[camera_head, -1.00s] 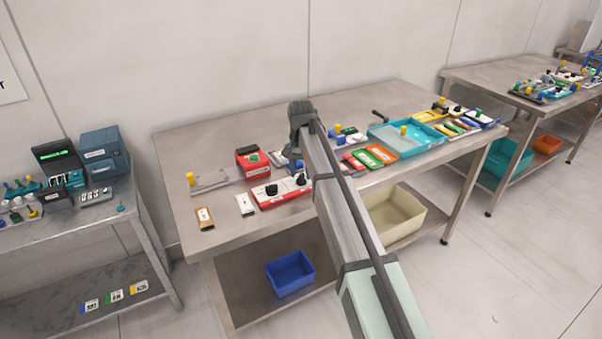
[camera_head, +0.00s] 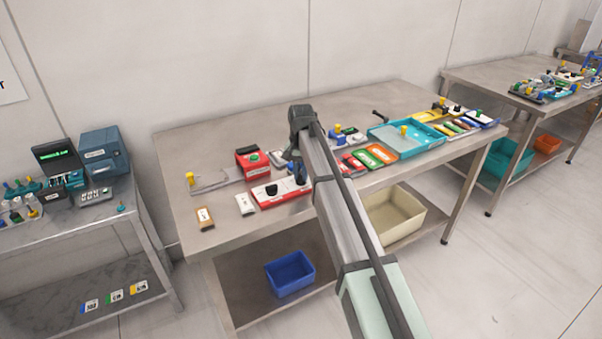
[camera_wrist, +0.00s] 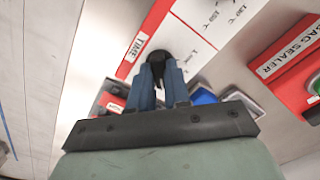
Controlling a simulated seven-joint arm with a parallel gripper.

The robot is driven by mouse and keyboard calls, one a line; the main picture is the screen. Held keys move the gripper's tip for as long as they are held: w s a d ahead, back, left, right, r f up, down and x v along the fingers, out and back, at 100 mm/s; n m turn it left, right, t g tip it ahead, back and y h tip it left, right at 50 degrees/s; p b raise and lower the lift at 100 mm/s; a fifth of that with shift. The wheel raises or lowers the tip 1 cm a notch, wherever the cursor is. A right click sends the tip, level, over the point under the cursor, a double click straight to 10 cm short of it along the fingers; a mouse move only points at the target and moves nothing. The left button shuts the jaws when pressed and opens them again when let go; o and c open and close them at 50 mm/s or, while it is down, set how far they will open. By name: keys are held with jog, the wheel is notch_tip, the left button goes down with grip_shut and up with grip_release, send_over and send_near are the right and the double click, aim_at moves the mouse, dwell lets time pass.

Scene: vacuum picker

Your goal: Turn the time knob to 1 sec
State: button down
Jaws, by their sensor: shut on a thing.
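A red and white control box (camera_head: 283,191) lies near the front of the middle table. Its left black knob (camera_head: 271,189) is clear of my gripper. My gripper (camera_head: 299,176) points down at the right end of the box. In the wrist view, my blue fingers (camera_wrist: 160,80) are shut on the black time knob (camera_wrist: 158,55), beside the printed TIME label (camera_wrist: 136,48). The fingers hide part of the knob, and I cannot read its pointer setting. The white face (camera_wrist: 205,25) shows small print, including temperature marks.
A red bag sealer (camera_head: 252,161) stands behind the box and also shows in the wrist view (camera_wrist: 290,68). A white piece (camera_head: 244,204) and a brown-and-white piece (camera_head: 204,218) lie to the left. Coloured cases and a teal tray (camera_head: 437,137) crowd the right side.

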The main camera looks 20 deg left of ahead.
jog(key=shift+n, duration=0.4)
jog(key=n, duration=0.3)
jog(key=shift+n, duration=0.4)
jog(key=n, duration=0.4)
jog(key=shift+n, duration=0.3)
jog(key=n, duration=0.8)
jog(key=shift+n, duration=0.3)
jog(key=c, duration=1.1)
grip_release()
